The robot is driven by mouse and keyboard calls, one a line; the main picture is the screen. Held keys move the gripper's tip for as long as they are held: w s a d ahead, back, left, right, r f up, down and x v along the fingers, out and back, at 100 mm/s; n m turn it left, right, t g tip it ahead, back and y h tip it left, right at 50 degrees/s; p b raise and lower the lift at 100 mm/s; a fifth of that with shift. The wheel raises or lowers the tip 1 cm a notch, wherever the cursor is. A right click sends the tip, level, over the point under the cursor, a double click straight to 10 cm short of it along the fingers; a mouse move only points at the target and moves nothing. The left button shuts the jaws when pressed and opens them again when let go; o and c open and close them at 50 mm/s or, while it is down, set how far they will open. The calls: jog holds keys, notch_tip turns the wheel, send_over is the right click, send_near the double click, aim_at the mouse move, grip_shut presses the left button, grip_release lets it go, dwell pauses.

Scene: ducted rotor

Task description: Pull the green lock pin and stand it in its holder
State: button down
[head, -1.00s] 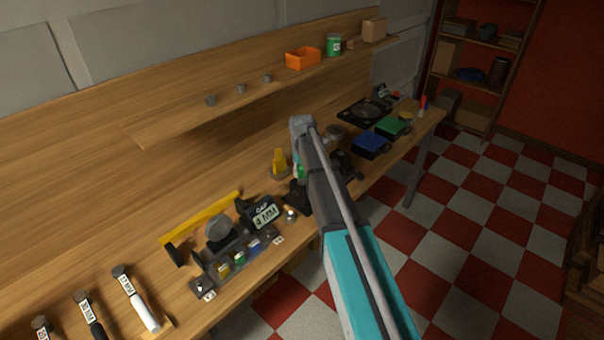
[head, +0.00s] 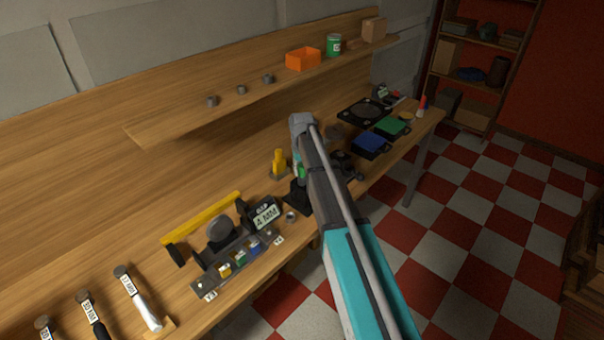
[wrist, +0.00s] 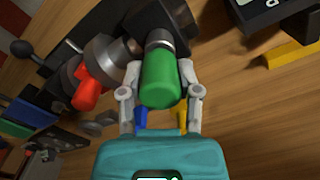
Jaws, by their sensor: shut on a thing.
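The green lock pin (wrist: 160,82) has a rounded green grip and a metal collar at its far end. In the wrist view my gripper (wrist: 159,92) is shut on the green grip, one finger on each side. The collar meets a dark round part of the black fixture (wrist: 95,25); how deep the pin sits there is hidden. In the head view a bit of green (head: 301,171) shows beside my arm, above the black fixture (head: 297,195). My fingertips are mostly hidden there. I cannot tell which thing is the pin's holder.
A red knob (wrist: 90,88) on a metal cylinder sits close left of the pin. A yellow piece (head: 279,162) stands behind the fixture. A black block marked 4 MM (head: 265,213) and a rack of small coloured parts lie to the left. A shelf (head: 170,125) overhangs the bench.

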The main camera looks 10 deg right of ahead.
jog(key=shift+r, duration=0.1)
dwell(0.4)
jog(key=shift+r+p, duration=2.05)
jog(key=shift+p, duration=0.05)
jog(key=s+a+f+b, duration=0.6)
jog(key=s, duration=0.2)
jog(key=shift+f, duration=0.25)
jog(key=shift+f+b, duration=2.8)
jog(key=shift+b, duration=0.25)
jog(key=shift+f+b, duration=1.9)
jog(key=shift+f, duration=0.05)
jog(key=shift+c, duration=1.1)
grip_release()
